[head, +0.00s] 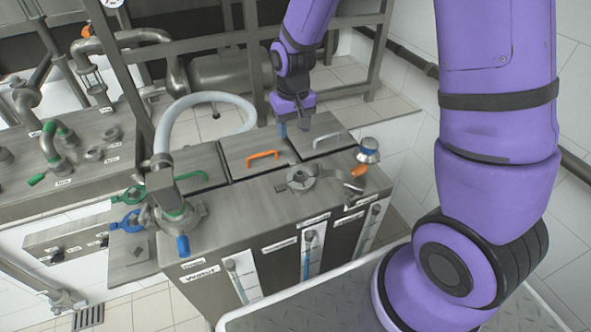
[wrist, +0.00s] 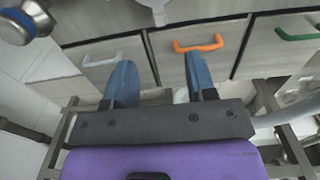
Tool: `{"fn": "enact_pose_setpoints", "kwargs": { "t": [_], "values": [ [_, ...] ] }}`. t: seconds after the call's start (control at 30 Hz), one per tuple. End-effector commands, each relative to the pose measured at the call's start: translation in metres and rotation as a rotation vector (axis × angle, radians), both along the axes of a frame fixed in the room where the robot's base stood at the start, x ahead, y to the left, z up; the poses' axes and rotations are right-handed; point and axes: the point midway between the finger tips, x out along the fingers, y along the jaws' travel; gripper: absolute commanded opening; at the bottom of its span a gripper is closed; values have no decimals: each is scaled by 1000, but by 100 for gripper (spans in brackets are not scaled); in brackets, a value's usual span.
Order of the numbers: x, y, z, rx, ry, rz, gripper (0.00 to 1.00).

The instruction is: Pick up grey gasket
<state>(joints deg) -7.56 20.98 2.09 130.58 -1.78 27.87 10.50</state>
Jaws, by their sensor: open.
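I cannot pick out a grey gasket with certainty in either view. My gripper (head: 294,128) is above the back edge of the machine's lids, pointing down. In the wrist view my gripper (wrist: 160,80) shows two blue fingers spread apart, with nothing held between them. A small pale shape (wrist: 180,95) shows behind the fingers, too unclear to name.
Lids with a grey handle (head: 326,139), an orange handle (head: 262,155) and a green handle (head: 178,176) lie below. A round metal fitting (head: 300,180) and a silver knob (head: 368,151) stand on top. A white hose (head: 205,97) curves at the back left.

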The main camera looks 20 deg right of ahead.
Motion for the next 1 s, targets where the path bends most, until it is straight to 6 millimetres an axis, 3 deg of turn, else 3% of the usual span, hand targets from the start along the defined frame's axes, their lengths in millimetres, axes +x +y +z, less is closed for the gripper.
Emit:
{"fn": "enact_pose_setpoints", "kwargs": {
  "t": [0.43,0.77,1.0],
  "values": [
    [2,2,-53,-1,15,-1,51],
    [3,1,-74,0,13,-1,51],
    [5,-2,-105,-1,14,0,51]
  ]
}}
